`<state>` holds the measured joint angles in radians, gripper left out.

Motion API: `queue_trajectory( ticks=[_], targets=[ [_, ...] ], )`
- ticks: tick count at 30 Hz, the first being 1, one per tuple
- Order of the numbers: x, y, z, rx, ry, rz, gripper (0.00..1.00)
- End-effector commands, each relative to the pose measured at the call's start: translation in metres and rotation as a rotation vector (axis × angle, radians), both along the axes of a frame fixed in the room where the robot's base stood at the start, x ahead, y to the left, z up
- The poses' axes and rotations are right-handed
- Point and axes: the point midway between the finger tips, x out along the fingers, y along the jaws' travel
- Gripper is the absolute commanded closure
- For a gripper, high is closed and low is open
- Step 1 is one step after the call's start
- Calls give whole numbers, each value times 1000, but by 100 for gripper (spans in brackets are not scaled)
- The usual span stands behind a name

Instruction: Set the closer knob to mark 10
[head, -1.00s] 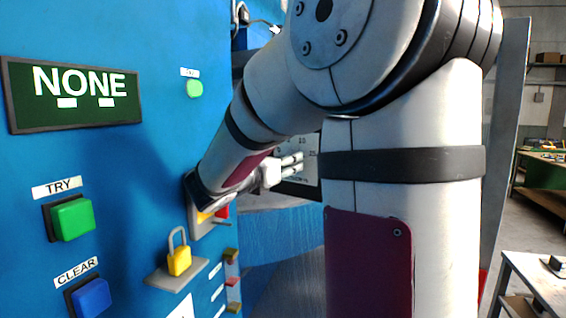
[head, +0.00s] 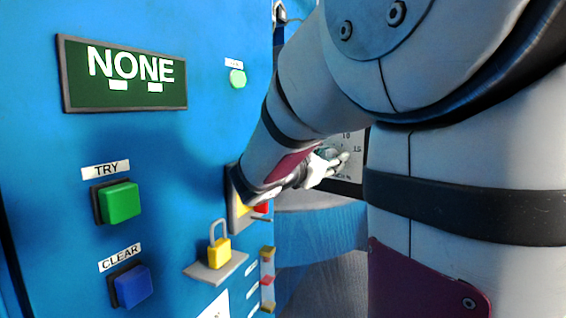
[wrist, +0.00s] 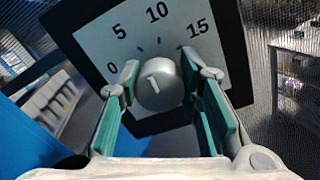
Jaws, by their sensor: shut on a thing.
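A round grey knob (wrist: 161,88) sits on a white dial plate (wrist: 101,45) with a dark frame, marked 0, 5, 10 and 15. A short white line on the knob's face leans slightly left of upright, roughly toward the part of the scale between 5 and 10. My gripper (wrist: 160,82) is shut on the knob, one green-padded finger on each side. In the head view my gripper (head: 330,166) is at the dial plate (head: 352,178), where the knob is mostly hidden by the fingers. No second knob shows.
The blue panel at left carries a NONE display (head: 122,99), a green TRY button (head: 120,202), a blue CLEAR button (head: 131,286) and a yellow padlock (head: 219,250) on a small ledge. My forearm passes close to this panel.

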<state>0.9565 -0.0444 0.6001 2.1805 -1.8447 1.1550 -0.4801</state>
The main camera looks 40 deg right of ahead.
Motion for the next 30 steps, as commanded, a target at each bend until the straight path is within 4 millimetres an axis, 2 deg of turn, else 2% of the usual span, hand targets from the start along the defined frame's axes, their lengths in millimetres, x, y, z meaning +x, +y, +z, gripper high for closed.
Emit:
queue_trajectory(
  ticks=[12,30],
  targets=[
    [1,1,-3,31,-262,2,96],
    [-1,0,-2,41,-334,0,96]
  ],
)
